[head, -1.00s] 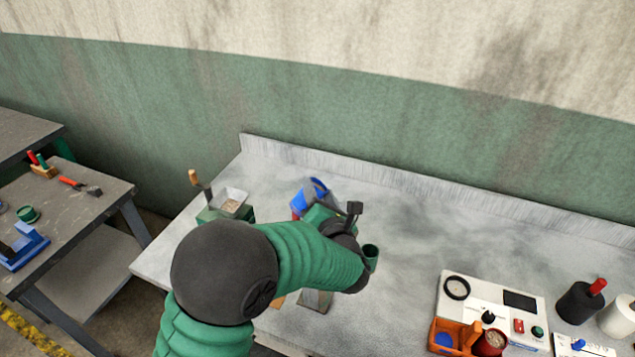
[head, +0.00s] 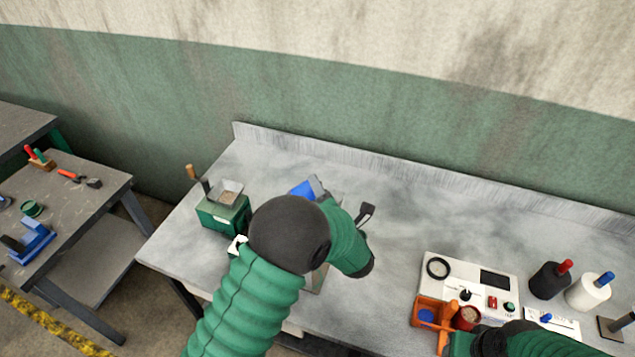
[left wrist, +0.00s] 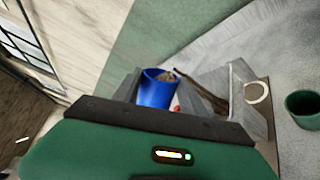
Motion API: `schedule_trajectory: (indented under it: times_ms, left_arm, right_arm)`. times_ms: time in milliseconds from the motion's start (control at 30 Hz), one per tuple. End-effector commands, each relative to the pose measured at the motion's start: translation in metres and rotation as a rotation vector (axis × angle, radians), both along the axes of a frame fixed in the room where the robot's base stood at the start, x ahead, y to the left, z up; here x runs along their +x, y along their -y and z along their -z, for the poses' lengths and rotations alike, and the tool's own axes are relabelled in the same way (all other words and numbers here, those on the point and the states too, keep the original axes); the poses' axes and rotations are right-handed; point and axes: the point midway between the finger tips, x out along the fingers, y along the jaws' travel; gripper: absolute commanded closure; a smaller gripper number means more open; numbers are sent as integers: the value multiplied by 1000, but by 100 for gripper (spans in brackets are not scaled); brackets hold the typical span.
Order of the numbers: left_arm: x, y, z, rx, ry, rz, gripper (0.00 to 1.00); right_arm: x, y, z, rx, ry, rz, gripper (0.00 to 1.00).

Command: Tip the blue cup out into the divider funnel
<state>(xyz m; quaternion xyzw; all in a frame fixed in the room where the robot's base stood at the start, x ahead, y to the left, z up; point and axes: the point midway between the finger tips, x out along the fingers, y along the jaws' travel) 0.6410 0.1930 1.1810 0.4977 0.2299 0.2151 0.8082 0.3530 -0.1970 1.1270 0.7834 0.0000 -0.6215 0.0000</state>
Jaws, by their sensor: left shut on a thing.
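The blue cup (head: 301,190) is held in my left gripper (head: 318,188), above the bench left of its middle. In the left wrist view, the cup (left wrist: 156,92) sits between the grey fingers with pale grain showing at its mouth. Its exact tilt is not clear. The divider funnel cannot be made out for certain; my left arm hides much of the bench there, and only part of a metal plate (head: 319,279) shows beside it.
A green box with a metal hopper (head: 227,192) of grain stands at the bench's left. An orange tray (head: 424,316), a reddish cup (head: 467,317) of grain and a white panel (head: 470,283) are at the right. A green cup (left wrist: 303,108) stands nearby. The bench's back middle is clear.

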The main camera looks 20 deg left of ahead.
Motion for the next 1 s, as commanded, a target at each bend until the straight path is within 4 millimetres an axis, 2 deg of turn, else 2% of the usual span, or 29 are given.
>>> schedule_trajectory:
  times_ms: [33, 100, 667, 1000]
  left_arm:
    - [1, 2, -4, 20, -16, 1, 98]
    - [2, 2, -3, 46, -38, 0, 98]
    - [6, 8, -6, 254, -214, 0, 98]
    - [11, 13, -6, 435, -366, 1, 98]
  right_arm:
    - [0, 0, -10, 0, 0, 0, 57]
    - [0, 0, -16, 0, 0, 0, 57]
    - [0, 0, -66, 0, 0, 0, 57]
    - [0, 0, -93, 0, 1, 0, 57]
